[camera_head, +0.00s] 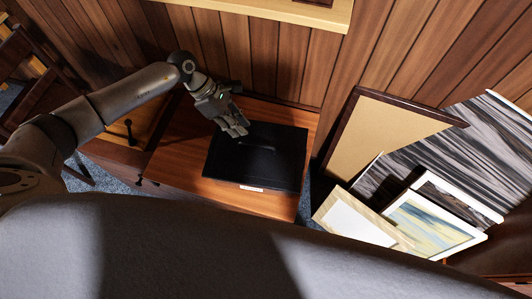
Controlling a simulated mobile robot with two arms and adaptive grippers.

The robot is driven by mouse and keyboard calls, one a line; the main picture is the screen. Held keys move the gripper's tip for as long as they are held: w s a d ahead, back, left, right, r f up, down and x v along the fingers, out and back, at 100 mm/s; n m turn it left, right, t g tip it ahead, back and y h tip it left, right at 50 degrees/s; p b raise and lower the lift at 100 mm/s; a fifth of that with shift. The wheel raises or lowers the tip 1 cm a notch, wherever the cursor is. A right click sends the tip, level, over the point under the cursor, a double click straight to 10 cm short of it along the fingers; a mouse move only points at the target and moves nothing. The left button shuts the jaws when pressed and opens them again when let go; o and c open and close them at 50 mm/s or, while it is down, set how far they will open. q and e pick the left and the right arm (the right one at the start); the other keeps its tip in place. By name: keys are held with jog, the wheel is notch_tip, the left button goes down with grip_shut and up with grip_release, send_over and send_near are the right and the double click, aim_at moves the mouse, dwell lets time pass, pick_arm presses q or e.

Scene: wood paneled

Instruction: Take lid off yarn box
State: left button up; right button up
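The yarn box appears as a black, square, flat-topped box (285,160) on a wooden cabinet top. A dark raised handle (256,146) shows on its lid, and a small white label (251,188) is at its near edge. My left gripper (240,131) comes in from the upper left and is over the far left part of the lid, beside the handle. Its fingers point down toward the lid; I cannot tell whether they touch it or how far apart they are. The box's contents are hidden. My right gripper is not in view.
The wooden cabinet (180,161) has bare top to the left of the box. A wood-panelled wall stands behind, with a pale shelf (290,10) above. Framed pictures (435,222) and a brown-framed board (384,135) lean at the right. A dark chair is at far left.

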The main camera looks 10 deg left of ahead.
aim_at(255, 144)
pick_arm(q)
jog(key=b+x, duration=0.1)
jog(key=x, duration=0.4)
jog(key=shift+a+f+b, duration=0.1)
jog(key=shift+f+b, duration=0.05)
jog(key=shift+b, duration=0.2)
jog(key=shift+d+f, duration=0.4)
jog(key=b+x, duration=0.1)
jog(key=x, duration=0.3)
jog(key=shift+d+f+b, duration=0.1)
jog(key=shift+d+b, duration=0.05)
jog(key=shift+b, duration=0.2)
jog(key=c, duration=0.3)
grip_shut()
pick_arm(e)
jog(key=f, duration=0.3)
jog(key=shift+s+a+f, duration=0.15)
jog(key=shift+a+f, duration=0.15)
